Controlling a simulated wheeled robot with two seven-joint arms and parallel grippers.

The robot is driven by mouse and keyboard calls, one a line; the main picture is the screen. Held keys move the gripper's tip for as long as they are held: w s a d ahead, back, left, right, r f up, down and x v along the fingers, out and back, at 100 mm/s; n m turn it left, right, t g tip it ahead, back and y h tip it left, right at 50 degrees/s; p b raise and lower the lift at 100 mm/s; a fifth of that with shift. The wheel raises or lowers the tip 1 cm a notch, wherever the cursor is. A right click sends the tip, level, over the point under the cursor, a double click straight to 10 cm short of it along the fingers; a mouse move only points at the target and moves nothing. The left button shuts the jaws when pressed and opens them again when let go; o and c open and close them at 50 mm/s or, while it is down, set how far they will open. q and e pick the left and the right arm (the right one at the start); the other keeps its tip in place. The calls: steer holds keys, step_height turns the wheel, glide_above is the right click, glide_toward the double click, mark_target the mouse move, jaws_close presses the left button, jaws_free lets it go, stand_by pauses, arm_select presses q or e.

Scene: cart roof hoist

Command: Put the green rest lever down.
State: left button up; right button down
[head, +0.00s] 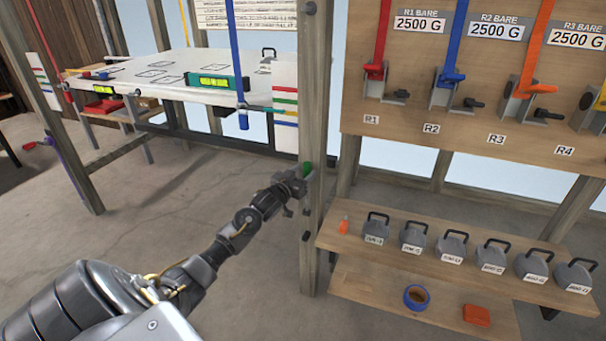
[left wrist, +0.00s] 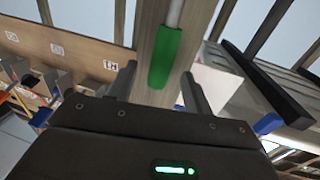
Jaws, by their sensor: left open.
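The green rest lever (head: 307,168) is on the wooden post (head: 314,110), partly hidden behind my left gripper in the head view. In the left wrist view the green lever grip (left wrist: 167,58) hangs at the end of a pale rod, in front of the post. My left gripper (head: 296,191) is at the post, right by the lever. In the left wrist view its two fingers (left wrist: 159,78) are apart, with the lever's lower end between them in the picture. I cannot tell whether they touch it. My right gripper is out of view.
A white platform (head: 165,75) with green levels hangs on straps behind the post. To the right are a board (head: 360,100) with coloured ropes in cleats and a low shelf (head: 345,243) with several grey weights. The floor left of the post is mostly clear.

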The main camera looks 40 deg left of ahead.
arm_select(q)
steer(key=shift+w, duration=0.3)
jaws_close()
stand_by(0.3)
